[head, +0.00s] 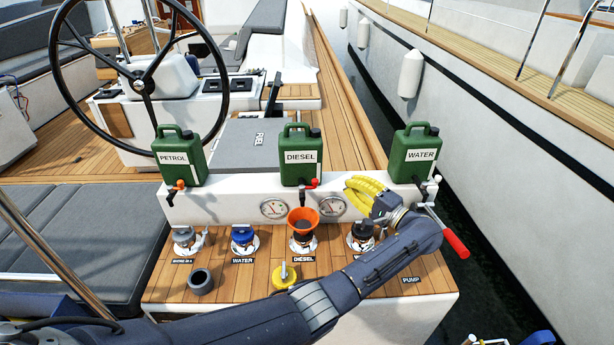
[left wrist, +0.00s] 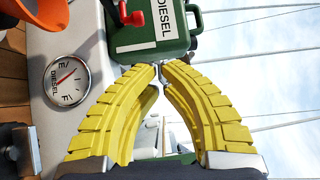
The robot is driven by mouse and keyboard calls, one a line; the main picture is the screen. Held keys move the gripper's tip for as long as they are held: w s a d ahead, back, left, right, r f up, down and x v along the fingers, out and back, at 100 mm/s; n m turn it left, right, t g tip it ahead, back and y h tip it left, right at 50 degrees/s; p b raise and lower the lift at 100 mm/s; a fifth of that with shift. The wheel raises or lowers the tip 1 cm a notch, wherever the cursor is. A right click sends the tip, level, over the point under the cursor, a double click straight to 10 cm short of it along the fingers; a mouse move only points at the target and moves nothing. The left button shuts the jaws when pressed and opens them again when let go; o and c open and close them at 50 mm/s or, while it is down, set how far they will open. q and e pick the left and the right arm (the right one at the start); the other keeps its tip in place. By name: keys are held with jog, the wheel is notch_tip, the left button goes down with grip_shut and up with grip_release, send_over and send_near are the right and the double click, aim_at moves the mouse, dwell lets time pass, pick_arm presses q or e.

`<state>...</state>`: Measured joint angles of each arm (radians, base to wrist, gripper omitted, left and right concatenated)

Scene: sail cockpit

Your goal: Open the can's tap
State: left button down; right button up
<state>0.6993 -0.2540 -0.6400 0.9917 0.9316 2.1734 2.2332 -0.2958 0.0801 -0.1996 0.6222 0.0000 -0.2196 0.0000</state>
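Three green cans stand on the white ledge: petrol (head: 178,155), diesel (head: 301,155) and water (head: 414,155). The diesel can's red-handled tap (head: 311,184) hangs over the ledge edge above an orange funnel (head: 303,219) in the diesel filler. In the left wrist view, the diesel can (left wrist: 150,32) and its red tap (left wrist: 131,14) are beyond my fingertips, turned sideways. My left gripper (head: 350,186) has yellow fingers and is right of the diesel tap, apart from it. The fingertips (left wrist: 161,67) meet, with nothing seen between them. My right gripper is not seen.
Two gauges (head: 273,209) are on the ledge front. A red-handled lever (head: 455,243) is at the right. A yellow cap (head: 285,276) and a grey ring (head: 201,281) lie on the wooden deck. The steering wheel (head: 145,80) stands behind at left.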

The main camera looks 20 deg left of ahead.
pick_arm(q)
jog(key=shift+s+a+f+n+g, duration=0.25)
jog(key=shift+s+a+f, duration=0.05)
jog(key=shift+f, duration=0.25)
jog(key=shift+s+a+f+n+g, duration=0.25)
jog(key=shift+f, duration=0.25)
jog(key=shift+x, duration=5)
